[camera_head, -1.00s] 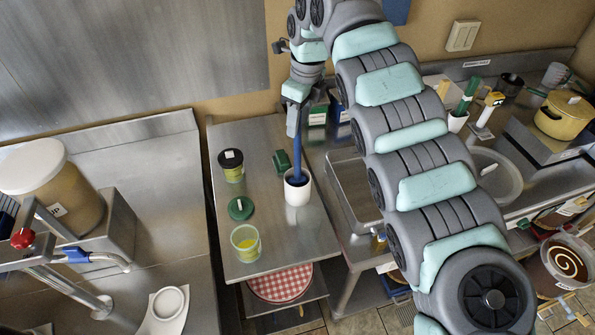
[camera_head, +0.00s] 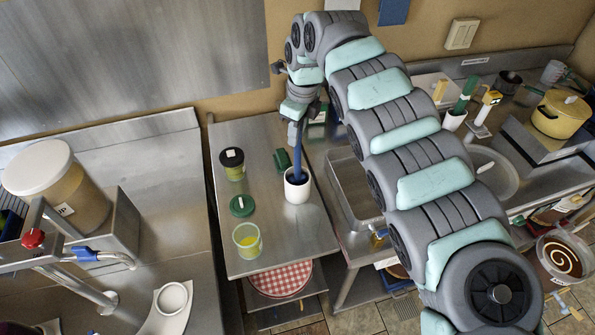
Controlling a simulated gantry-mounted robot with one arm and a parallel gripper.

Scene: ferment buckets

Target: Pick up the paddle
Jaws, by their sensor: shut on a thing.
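The paddle (camera_head: 298,158) is a long blue stick standing nearly upright, with its lower end inside a white cup (camera_head: 297,189) on the narrow steel table (camera_head: 285,240). The cup's wall hides that lower end. My gripper (camera_head: 297,128) is above the cup, shut on the upper part of the paddle. The fingers are small and partly hidden by the wrist in this view.
Left of the cup are a dark-lidded jar (camera_head: 232,163), a green lid (camera_head: 242,206), an open jar (camera_head: 247,240) and a green block (camera_head: 282,160). A steel sink (camera_head: 352,185) lies to the right.

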